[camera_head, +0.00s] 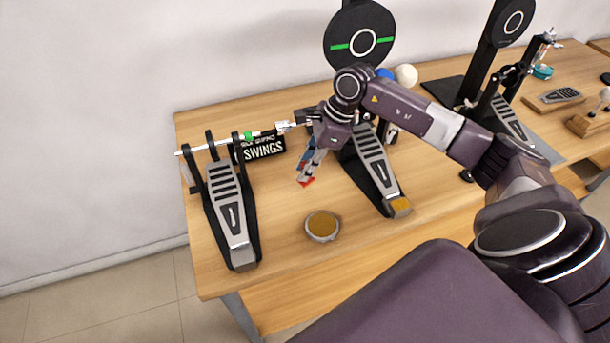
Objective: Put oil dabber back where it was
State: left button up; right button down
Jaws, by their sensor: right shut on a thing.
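My right gripper (308,168) reaches in from the right over the table, pointing down between the left pedal and the middle pedal. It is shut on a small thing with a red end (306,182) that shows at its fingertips. I take this to be the oil dabber; most of it is hidden by the fingers. I cannot tell whether it touches the table. A round shallow dish with amber contents (322,226) stands nearer the front edge, apart from the gripper. My left gripper is not in view.
A left pedal (230,213) with a horizontal rod stands at the table's (275,270) left end. Wood around the dish is clear.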

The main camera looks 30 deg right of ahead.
notch_tip(320, 180, down, 3)
jog(key=shift+s+f+p, duration=0.1)
jog(key=shift+f+p, duration=0.05)
jog(key=shift+p, duration=0.4)
jog(key=shift+f, duration=0.4)
jog(key=shift+f, duration=0.2)
jog(key=c, duration=1.8)
grip_release()
jog(key=shift+r, duration=0.15)
